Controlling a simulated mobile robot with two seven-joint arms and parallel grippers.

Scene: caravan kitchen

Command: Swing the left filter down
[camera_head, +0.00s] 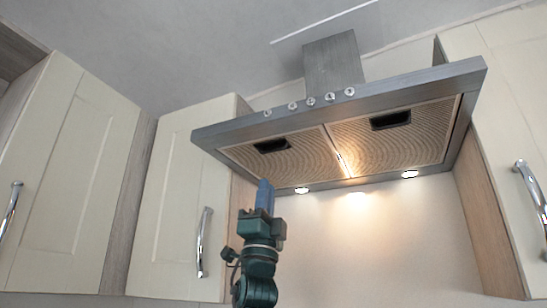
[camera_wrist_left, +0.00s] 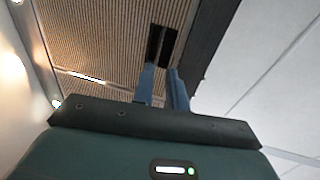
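The left filter (camera_head: 300,160) is a tan mesh panel with a black handle recess (camera_head: 272,146). It lies flush in the underside of the metal range hood (camera_head: 240,128). My left gripper (camera_head: 265,185) points up below it, with blue fingers, and appears apart from the panel in the head view. In the left wrist view the two fingers (camera_wrist_left: 162,72) stand a small gap apart, empty, with their tips pointing at the black recess (camera_wrist_left: 160,42) of the left filter (camera_wrist_left: 95,35). Whether they touch it is unclear. My right gripper is not in view.
The right filter (camera_head: 385,140) with its own black recess sits beside it, also flush. Lit lamps (camera_head: 302,190) line the hood's rear edge. Cream cabinets with metal handles stand left (camera_head: 180,200) and right (camera_head: 510,120). The space under the hood is otherwise free.

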